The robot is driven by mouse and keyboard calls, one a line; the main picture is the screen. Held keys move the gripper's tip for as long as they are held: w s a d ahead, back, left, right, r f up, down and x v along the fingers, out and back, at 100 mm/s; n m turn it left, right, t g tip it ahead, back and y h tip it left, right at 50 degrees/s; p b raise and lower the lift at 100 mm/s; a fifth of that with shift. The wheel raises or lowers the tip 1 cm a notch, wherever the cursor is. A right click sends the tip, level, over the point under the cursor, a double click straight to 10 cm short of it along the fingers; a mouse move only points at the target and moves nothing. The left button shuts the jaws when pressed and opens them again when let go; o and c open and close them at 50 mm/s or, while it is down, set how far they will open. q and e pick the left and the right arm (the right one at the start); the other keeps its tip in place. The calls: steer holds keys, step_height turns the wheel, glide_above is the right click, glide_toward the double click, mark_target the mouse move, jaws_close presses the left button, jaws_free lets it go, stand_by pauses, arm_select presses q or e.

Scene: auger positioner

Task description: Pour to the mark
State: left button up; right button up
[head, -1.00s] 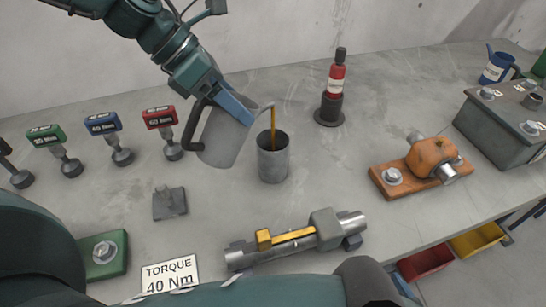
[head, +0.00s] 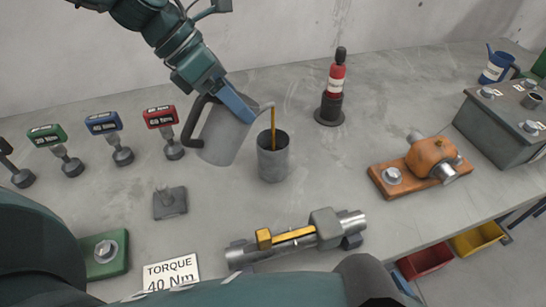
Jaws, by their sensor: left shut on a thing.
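A grey metal pitcher (head: 222,138) with a dark handle is tilted to the right, its spout above a grey cylindrical cup (head: 273,160). My left gripper (head: 232,103) is shut on the pitcher near its handle and upper side. A thin amber stream (head: 273,128) runs from the spout down into the cup's open mouth. The cup stands upright on the bench. The liquid level and any mark inside the cup are hidden from this angle. My right gripper is not in view.
Torque tools with green, blue and red heads (head: 161,117) stand at left. A torque sign (head: 171,273) lies front left.

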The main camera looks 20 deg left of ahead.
arm_select(q)
steer(key=shift+w+r+p, duration=0.15)
steer(key=shift+r+p, duration=0.1)
steer(key=shift+p, duration=0.2)
steer(key=shift+w+g, duration=0.1)
steer(key=shift+g, duration=0.2)
steer(key=shift+d, duration=0.1)
stand_by(0.3)
steer(key=shift+r+p, duration=0.2)
steer(key=shift+p, duration=0.3)
steer(key=shift+w+y, duration=0.1)
steer(key=shift+y, duration=0.2)
steer(key=shift+d+r+g+p, duration=0.15)
steer(key=shift+r+g+p, duration=0.15)
steer(key=shift+g+p, duration=0.15)
stand_by(0.4)
steer(key=shift+w+r+n+y, duration=0.2)
steer(key=shift+n+y, duration=0.1)
steer(key=shift+y, duration=0.1)
stand_by(0.5)
